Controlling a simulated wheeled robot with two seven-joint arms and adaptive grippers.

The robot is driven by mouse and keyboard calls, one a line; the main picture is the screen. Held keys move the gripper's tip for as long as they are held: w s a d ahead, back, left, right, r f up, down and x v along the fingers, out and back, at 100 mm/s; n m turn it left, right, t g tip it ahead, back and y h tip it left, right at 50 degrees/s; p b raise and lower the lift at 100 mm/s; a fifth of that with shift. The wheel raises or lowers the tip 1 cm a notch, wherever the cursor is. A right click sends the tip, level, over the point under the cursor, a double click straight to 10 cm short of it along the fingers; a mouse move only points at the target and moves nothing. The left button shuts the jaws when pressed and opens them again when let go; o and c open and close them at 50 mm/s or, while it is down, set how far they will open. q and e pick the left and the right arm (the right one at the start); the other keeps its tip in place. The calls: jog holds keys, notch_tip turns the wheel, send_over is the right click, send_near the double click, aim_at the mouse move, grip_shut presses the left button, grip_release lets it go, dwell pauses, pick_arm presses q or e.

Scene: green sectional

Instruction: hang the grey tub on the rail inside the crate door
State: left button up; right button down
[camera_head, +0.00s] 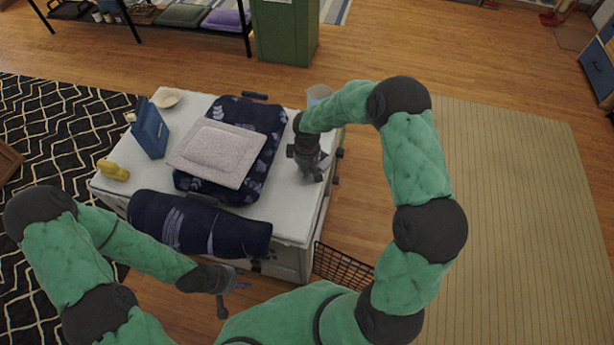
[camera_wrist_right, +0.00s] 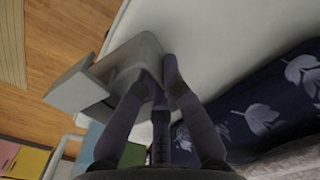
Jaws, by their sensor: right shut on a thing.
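The grey tub (camera_wrist_right: 130,62) shows in the right wrist view, between and beyond my fingertips, with a flat flange jutting out to the left. My right gripper (camera_head: 314,175) points down over the right part of the white top and is shut on the tub (camera_wrist_right: 158,92). In the head view the tub is mostly hidden by the gripper; I cannot tell whether it touches the top. A black wire grille (camera_head: 343,265), seemingly the crate door, stands out at the crate's near right corner. Its rail is not distinguishable. My left gripper (camera_head: 234,297) is open and empty in front of the crate.
A translucent container (camera_head: 319,94) is beyond my right gripper. Floor right is clear.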

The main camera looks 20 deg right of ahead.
jog(key=shift+f+b, duration=0.5)
jog(key=shift+f, duration=0.9)
jog(key=shift+s+f, duration=0.1)
jog(key=shift+f, duration=0.1)
jog(key=c, duration=1.4)
grip_release()
notch_tip(320, 180, up, 12)
jog(key=p, duration=0.4)
jog(key=shift+r, duration=0.2)
